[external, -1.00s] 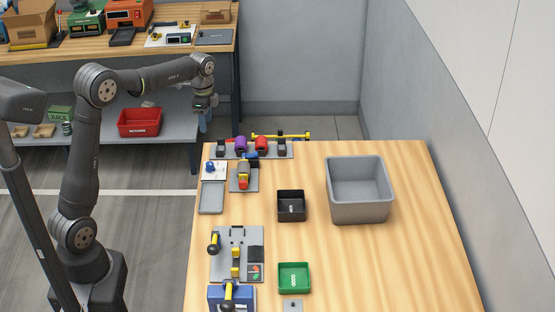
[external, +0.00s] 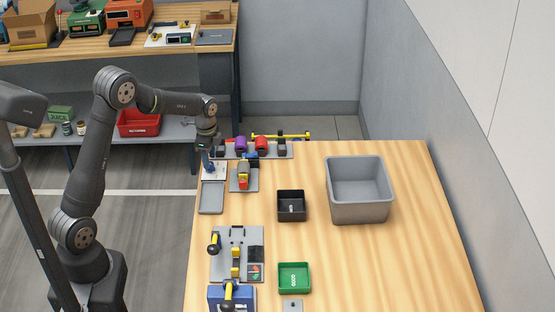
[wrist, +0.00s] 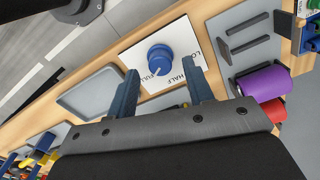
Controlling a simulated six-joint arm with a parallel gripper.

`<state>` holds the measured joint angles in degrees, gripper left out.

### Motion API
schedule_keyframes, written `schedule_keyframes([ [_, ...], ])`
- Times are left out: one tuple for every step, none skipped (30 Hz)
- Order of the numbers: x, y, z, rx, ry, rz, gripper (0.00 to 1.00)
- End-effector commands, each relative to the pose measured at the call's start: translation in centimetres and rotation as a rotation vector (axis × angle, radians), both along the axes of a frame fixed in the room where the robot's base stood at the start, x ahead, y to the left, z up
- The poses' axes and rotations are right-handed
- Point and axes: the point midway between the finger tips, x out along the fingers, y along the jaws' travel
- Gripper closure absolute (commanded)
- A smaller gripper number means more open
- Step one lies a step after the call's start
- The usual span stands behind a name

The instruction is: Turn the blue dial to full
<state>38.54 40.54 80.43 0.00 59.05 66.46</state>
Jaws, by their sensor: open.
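The blue dial (wrist: 160,59) sits on a white plate (wrist: 142,48) with printed labels; "HALF" and part of "LOW" can be read in the wrist view. In the external view my gripper (external: 207,168) is over the white plate at the table's far left corner and mostly hides the dial.
A grey tray (external: 211,197) lies just in front of the plate. A rack with a purple roll (external: 240,145) and a red roll (external: 261,144) stands to the right behind. A black bin (external: 291,206) and a grey tub (external: 357,212) stand farther right, with bare table around them.

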Motion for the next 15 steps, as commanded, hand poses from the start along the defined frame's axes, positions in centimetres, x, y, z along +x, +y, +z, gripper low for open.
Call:
schedule_keyframes([
  [0.0, 0.0, -0.7, 0.001, 0.002, 0.000, 0.53],
  [0.0, 0.0, -1.0, 0.001, 0.002, 0.000, 0.53],
  [0.0, 0.0, -1.4, 0.001, 0.001, 0.000, 0.53],
  [0.0, 0.0, -1.6, 0.000, 0.001, 0.000, 0.53],
  [0.0, 0.0, -1.7, 0.000, 0.000, 0.000, 0.53],
  [0.0, 0.0, -1.9, 0.000, 0.000, 0.000, 0.53],
  [0.0, 0.0, -2.0, 0.000, 0.000, 0.000, 0.53],
  [0.0, 0.0, -2.1, 0.000, 0.000, 0.000, 0.53],
  [0.0, 0.0, -2.1, 0.000, -0.001, 0.000, 0.53],
  [0.0, 0.0, -2.1, 0.000, -0.001, 0.000, 0.53],
  [0.0, 0.0, -2.1, 0.000, -0.001, 0.000, 0.53],
  [0.0, 0.0, -2.1, 0.000, -0.001, 0.000, 0.53],
  [0.0, 0.0, -2.1, 0.000, -0.001, 0.000, 0.53],
  [0.0, 0.0, -2.1, 0.000, -0.001, 0.000, 0.53],
  [0.0, 0.0, -2.1, 0.000, -0.001, 0.000, 0.53],
])
